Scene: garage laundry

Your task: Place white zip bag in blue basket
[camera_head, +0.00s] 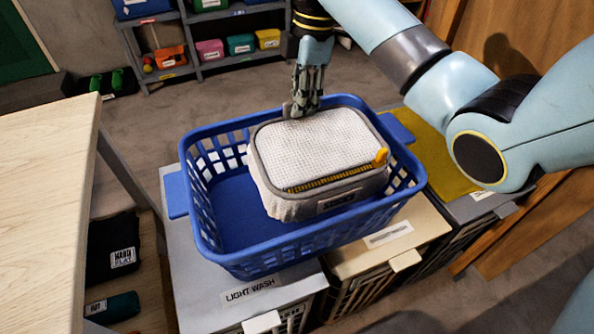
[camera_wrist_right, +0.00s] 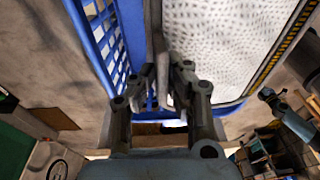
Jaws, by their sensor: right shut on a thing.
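The white zip bag (camera_head: 315,148) has a mesh top, grey trim and a yellow-edged zip with an orange pull. In the head view it is over the right part of the blue basket (camera_head: 215,250), its lower part within the basket's outline; I cannot tell if it touches the floor of the basket. My right gripper (camera_head: 300,108) is shut on the bag's far edge. In the right wrist view the gripper (camera_wrist_right: 165,88) grips the bag's grey rim, with the mesh (camera_wrist_right: 220,40) at right and the basket wall (camera_wrist_right: 105,45) at left. My left gripper is not in view.
The basket stands on lidded bins, one labelled LIGHT WASH (camera_head: 250,291). A wooden table (camera_head: 45,180) is at left. A shelf (camera_head: 215,60) with coloured pouches stands at the back. A yellow cloth (camera_head: 430,160) lies right of the basket. The basket's left part is empty.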

